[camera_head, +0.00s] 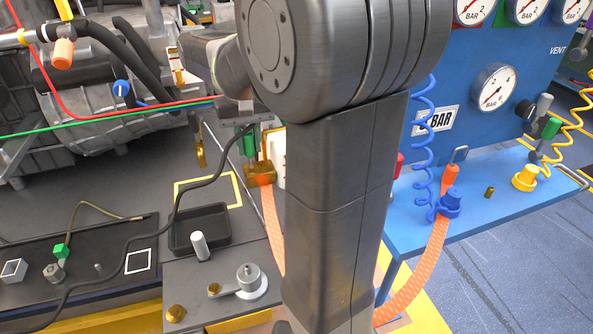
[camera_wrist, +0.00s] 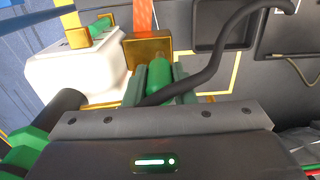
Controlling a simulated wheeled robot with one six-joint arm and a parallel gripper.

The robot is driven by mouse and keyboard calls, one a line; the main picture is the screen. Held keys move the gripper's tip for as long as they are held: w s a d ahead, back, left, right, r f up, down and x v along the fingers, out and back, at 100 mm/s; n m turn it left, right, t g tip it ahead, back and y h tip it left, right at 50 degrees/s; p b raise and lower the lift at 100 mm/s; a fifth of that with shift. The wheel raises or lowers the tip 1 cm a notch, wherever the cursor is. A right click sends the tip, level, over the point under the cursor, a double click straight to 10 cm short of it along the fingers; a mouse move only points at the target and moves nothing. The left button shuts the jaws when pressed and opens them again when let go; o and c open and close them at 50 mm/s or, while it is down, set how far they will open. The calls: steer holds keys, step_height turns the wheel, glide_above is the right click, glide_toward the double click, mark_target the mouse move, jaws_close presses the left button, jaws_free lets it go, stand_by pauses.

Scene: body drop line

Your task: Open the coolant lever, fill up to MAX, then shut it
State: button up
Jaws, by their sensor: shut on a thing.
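My gripper (camera_wrist: 158,92) is shut on a green lever handle (camera_wrist: 158,76) just in front of a brass valve block (camera_wrist: 147,47). In the head view my gripper (camera_head: 250,142) is partly hidden by my arm, with the brass block (camera_head: 259,176) just below it. A white tank (camera_wrist: 70,78) with brass and green fittings stands left of the block in the wrist view. In the head view only a sliver of the tank (camera_head: 279,165) shows beside my arm. I cannot read a MAX mark or a fluid level.
An orange hose (camera_wrist: 142,15) meets the block. A black cable (camera_head: 188,189) runs past the gripper. A black tray (camera_head: 201,230) lies left of my arm. An engine (camera_head: 90,90) stands at the left; a blue gauge panel (camera_head: 480,110) stands at the right.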

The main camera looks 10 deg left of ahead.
steer(key=shift+s+d, duration=0.15)
steer(key=shift+s, duration=0.05)
steer(key=shift+s+d, duration=0.3)
steer(key=shift+s, duration=0.2)
steer(key=shift+w+a+r, duration=0.1)
steer(key=shift+w, duration=0.05)
stand_by(1.8)
steer(key=shift+w, duration=0.1)
steer(key=shift+w+a+p, duration=0.4)
steer(key=shift+w+p, duration=0.15)
steer(key=o, duration=0.8)
steer(key=shift+o, duration=0.2)
